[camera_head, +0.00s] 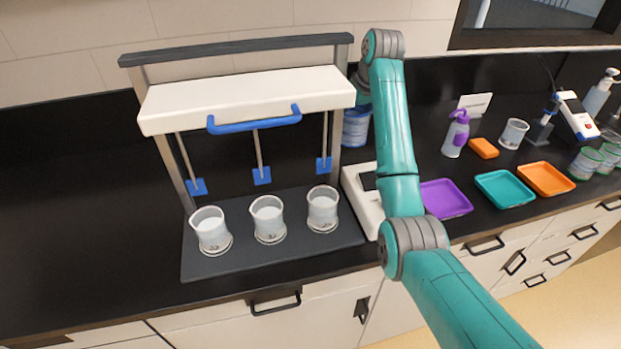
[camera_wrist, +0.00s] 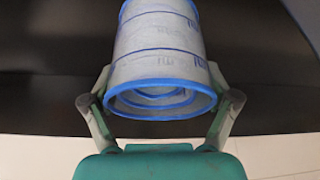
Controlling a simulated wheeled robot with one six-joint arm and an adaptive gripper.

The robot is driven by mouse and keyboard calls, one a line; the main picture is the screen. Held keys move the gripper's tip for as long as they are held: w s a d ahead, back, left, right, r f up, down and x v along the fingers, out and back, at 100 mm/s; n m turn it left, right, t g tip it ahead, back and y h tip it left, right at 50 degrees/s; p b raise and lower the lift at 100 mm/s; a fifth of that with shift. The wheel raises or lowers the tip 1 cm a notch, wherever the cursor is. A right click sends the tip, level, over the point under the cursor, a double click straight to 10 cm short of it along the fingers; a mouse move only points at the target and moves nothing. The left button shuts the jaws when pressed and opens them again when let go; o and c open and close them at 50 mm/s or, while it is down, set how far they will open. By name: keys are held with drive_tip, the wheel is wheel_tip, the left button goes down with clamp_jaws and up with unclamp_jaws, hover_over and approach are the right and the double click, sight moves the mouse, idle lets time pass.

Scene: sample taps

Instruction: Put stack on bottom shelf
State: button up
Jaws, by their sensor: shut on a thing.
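The stack (camera_wrist: 160,55) is a column of pale grey, cloudy pieces with blue rims and faint blue markings. My gripper (camera_wrist: 162,100) is shut on it in the wrist view, with one finger on each side near the blue rim facing the camera. The wrist view looks into the round, ringed end of the stack. In the head view, the blue-banded stack (camera_head: 357,127) shows behind the right post of the paddle stirrer, partly hidden by my arm. My gripper's fingers are hidden there. I cannot make out a shelf in either view.
A paddle stirrer (camera_head: 245,98) stands left of my arm, with three beakers (camera_head: 268,220) on its dark base. A white device (camera_head: 362,195) sits beside it. Purple, teal (camera_head: 505,189) and orange trays lie to the right. Green-rimmed containers (camera_head: 586,163) stand at far right. The left counter is clear.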

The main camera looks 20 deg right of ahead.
sight(350, 146)
wheel_tip(350, 146, down, 10)
drive_tip(key=shift+r, duration=0.1)
idle(0.4)
drive_tip(key=shift+f, duration=0.2)
drive_tip(key=o, duration=0.9)
